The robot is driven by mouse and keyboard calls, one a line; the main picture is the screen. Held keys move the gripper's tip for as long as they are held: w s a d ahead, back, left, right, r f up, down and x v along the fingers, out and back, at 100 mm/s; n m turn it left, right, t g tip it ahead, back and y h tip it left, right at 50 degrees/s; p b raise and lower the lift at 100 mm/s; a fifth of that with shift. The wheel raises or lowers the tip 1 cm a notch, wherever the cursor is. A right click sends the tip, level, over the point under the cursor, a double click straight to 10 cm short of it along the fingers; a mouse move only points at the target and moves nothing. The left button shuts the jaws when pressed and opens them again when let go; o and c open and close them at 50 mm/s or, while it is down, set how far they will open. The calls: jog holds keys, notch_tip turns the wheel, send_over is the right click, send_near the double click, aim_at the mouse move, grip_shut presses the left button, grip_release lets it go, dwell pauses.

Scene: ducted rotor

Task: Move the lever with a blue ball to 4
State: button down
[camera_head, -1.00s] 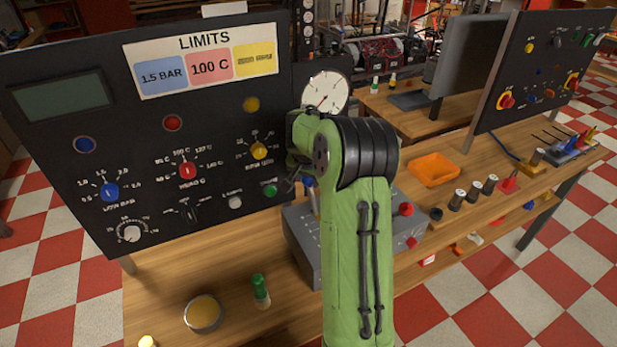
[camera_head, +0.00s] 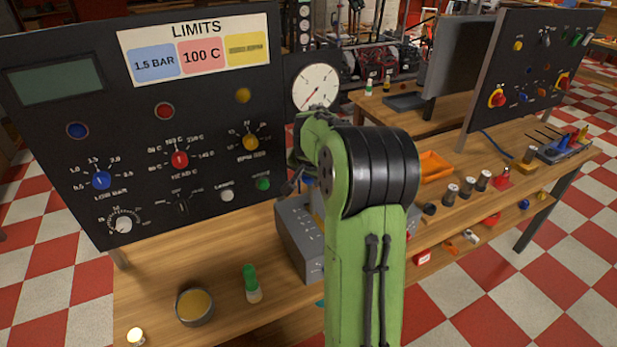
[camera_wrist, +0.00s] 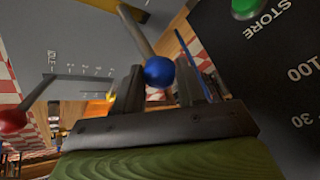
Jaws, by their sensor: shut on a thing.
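The blue ball (camera_wrist: 159,72) sits on the end of a grey lever rod (camera_wrist: 136,30) in the wrist view. My gripper (camera_wrist: 160,88) has one finger on each side of the ball and is shut on it. The grey lever box (camera_wrist: 60,35) has printed marks along its slots; I cannot read which mark the blue lever stands at. A red ball lever (camera_wrist: 14,121) on the same box is at the left.
A black panel (camera_head: 60,150) with knobs, a LIMITS label and a dial gauge (camera_head: 316,87) stands close beside the box. A green-capped bottle (camera_head: 251,284) and a round tin (camera_head: 194,306) stand on the bench at front left. An orange tray (camera_head: 434,165) is at the right.

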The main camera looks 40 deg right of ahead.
jog(key=c, duration=0.9)
grip_release()
jog(key=shift+f, duration=0.1)
jog(key=shift+c, duration=0.2)
jog(key=p+v, duration=0.2)
jog(key=v, duration=1.3)
jog(key=shift+s+r+p, duration=0.15)
jog(key=shift+r+p, duration=0.2)
jog(key=shift+r, duration=0.05)
jog(key=s+a+n+y, duration=0.1)
jog(key=s+a+n, duration=0.35)
jog(key=a, duration=0.55)
jog(key=s+a+n+y, duration=0.1)
jog(key=s+a+n, duration=0.4)
jog(key=a, duration=0.5)
jog(key=s+a+f+n+y, duration=0.2)
jog(key=s+a+f+n, duration=0.1)
jog(key=s, duration=0.5)
jog(key=shift+s+a+f+t+p, duration=0.4)
jog(key=shift+a+f, duration=0.1)
jog(key=shift+a, duration=0.1)
